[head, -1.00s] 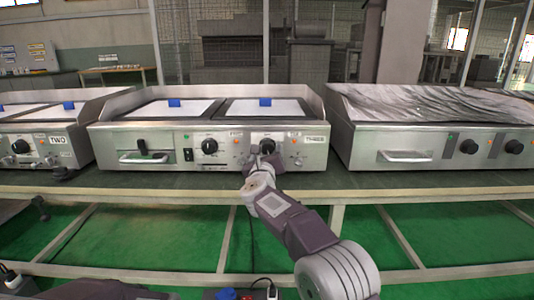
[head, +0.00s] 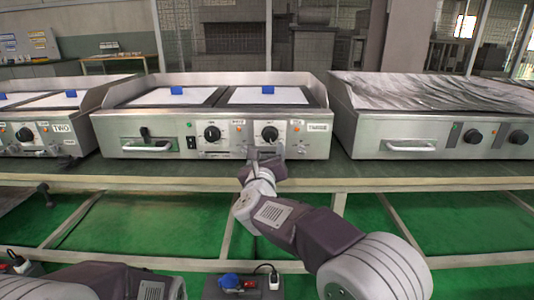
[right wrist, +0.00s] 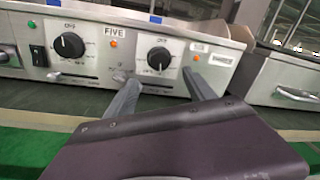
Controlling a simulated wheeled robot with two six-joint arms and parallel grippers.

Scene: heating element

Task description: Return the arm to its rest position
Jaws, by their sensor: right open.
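My right arm reaches from the lower right to the front of the middle griddle (head: 165,135), a steel unit with two black knobs. My right gripper (head: 265,154) is at the panel just below the right knob (head: 270,134). In the right wrist view its two fingers (right wrist: 160,92) stand apart, with the right knob (right wrist: 159,58) beyond and between them. Nothing is held. The left knob (right wrist: 70,46) is to its left. The left gripper is not in view; part of my left arm shows at the lower left.
A griddle labelled TWO (head: 40,135) stands to the left, and a film-covered griddle (head: 435,140) to the right. The bench's front rail (head: 400,185) runs below them. A power box with plugs (head: 243,284) is at the bottom centre. The green floor lies beneath.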

